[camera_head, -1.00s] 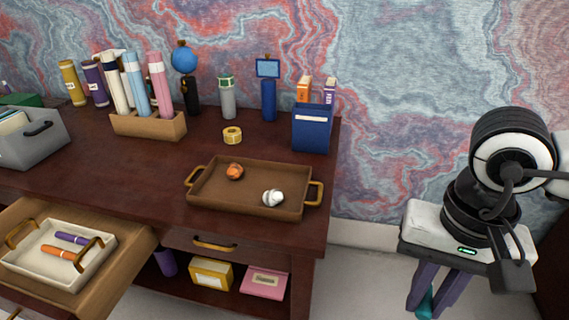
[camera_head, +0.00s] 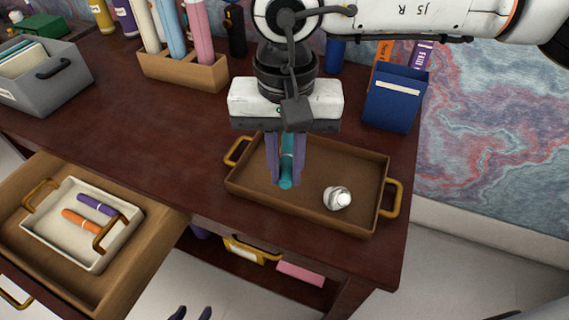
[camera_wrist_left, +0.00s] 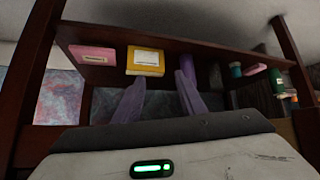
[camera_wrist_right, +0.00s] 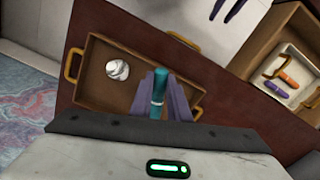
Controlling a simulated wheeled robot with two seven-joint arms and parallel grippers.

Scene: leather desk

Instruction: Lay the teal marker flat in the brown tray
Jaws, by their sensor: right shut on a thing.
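The teal marker (camera_head: 287,168) is held between the fingers of my right gripper (camera_head: 286,178), over the left part of the brown tray (camera_head: 345,224). In the right wrist view the marker (camera_wrist_right: 159,86) stands out between the fingers, over the tray (camera_wrist_right: 98,105). I cannot tell whether it touches the tray floor. A crumpled white ball (camera_head: 337,198) lies in the tray's right part. My left gripper (camera_head: 190,313) shows only its fingertips at the bottom edge; in the left wrist view its fingers (camera_wrist_left: 160,88) are apart and empty, below desk height.
An open drawer (camera_head: 150,244) with a white tray (camera_head: 93,258) holding purple and orange markers is at lower left. A blue box (camera_head: 392,103) stands behind the brown tray. A wooden pen holder (camera_head: 185,70) is at the back. The desk left of the brown tray is clear.

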